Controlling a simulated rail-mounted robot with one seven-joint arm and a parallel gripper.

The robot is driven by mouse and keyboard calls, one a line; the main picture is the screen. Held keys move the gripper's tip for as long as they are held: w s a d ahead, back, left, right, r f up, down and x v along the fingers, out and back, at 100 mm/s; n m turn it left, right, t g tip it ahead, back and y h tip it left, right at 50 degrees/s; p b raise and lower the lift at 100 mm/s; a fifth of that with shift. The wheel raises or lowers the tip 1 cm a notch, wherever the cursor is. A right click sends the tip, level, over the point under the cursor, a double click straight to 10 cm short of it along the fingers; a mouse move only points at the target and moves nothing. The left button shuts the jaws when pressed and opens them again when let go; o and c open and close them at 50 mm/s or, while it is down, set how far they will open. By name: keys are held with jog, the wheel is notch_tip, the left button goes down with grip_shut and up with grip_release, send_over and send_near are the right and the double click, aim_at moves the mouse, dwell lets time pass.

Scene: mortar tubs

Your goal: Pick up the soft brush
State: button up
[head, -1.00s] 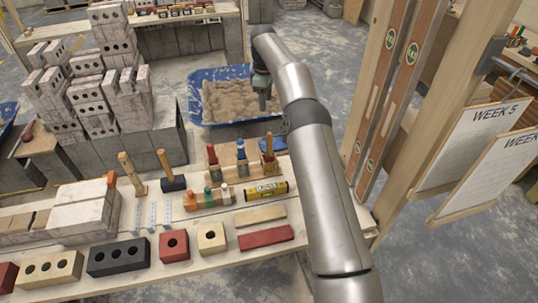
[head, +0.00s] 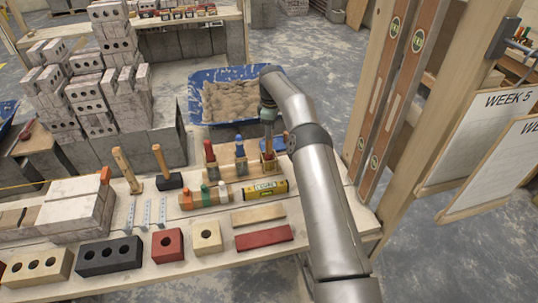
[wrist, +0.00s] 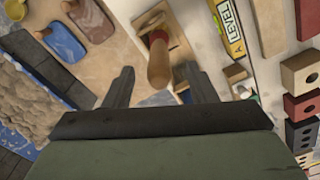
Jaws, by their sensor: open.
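A wooden-handled tool, perhaps the soft brush, stands upright in a wooden box (head: 268,168) on the bench. In the wrist view its handle (wrist: 158,62) points up at the camera, between my fingers. Its lower end is hidden, so I cannot confirm bristles. My gripper (head: 268,128) is open, pointing down over the box. It also shows in the wrist view (wrist: 158,72), with one finger on each side of the handle and no visible grip.
A red-handled tool (head: 210,152) and a blue-handled tool (head: 240,152) stand left of the box. A blue mortar tub (head: 203,112) is behind. Two floats lie beside the box in the wrist view, one blue (wrist: 62,40).

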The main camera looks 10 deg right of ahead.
aim_at(269, 149)
jog(key=shift+w+a+f+p, duration=0.15)
jog(key=shift+f+p, duration=0.2)
jog(key=shift+f, duration=1.05)
jog(key=shift+w+a+f+p, duration=0.15)
jog(key=shift+f+p, duration=0.15)
jog(key=shift+f, duration=1.05)
jog(key=shift+s, duration=0.1)
jog(key=c, duration=1.1)
